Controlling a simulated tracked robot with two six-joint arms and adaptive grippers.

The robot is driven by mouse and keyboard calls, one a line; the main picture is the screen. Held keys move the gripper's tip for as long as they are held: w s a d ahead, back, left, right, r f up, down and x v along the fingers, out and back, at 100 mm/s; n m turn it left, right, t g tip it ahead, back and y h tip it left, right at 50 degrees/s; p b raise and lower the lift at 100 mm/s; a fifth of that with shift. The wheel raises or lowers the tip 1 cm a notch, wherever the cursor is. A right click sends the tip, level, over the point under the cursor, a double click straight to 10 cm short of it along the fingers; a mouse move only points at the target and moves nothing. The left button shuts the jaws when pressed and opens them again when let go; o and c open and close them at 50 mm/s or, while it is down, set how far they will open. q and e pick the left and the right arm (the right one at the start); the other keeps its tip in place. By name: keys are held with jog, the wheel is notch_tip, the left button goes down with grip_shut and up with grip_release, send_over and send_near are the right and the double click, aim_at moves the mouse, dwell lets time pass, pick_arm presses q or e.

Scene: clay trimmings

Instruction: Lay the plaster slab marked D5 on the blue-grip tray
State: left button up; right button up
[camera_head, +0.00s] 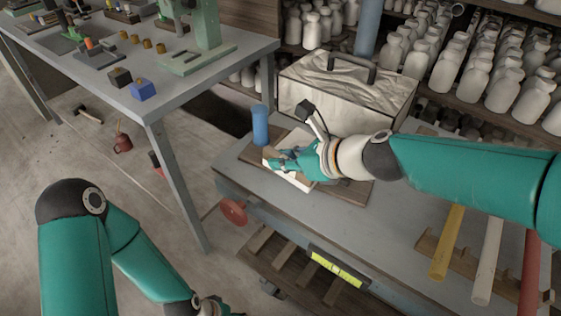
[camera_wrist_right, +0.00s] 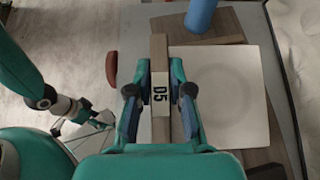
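The D5 label shows in the right wrist view on a narrow brown edge, which I take as the plaster slab marked D5 (camera_wrist_right: 159,100). My right gripper (camera_wrist_right: 159,92) has its fingers closed on both sides of this edge. In the head view the right gripper (camera_head: 284,156) is over the wooden board, hiding much of what it holds. A blue upright grip (camera_head: 260,125) stands at the corner of the wooden tray (camera_head: 252,155). A white square sheet or slab (camera_wrist_right: 225,75) with a faint ring lies flat there. My left gripper (camera_head: 213,306) is cut off at the bottom edge.
A pale case (camera_head: 345,95) with a dark handle stands behind the tray. Shelves of white bottles (camera_head: 470,70) stand behind. Another table (camera_head: 110,65) is at upper left.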

jog(key=o, duration=0.4)
jog(key=shift+s+f, duration=0.15)
jog(key=shift+f, duration=0.3)
jog(key=p+v, duration=0.4)
jog(key=v, duration=0.8)
jog(key=shift+r, duration=0.2)
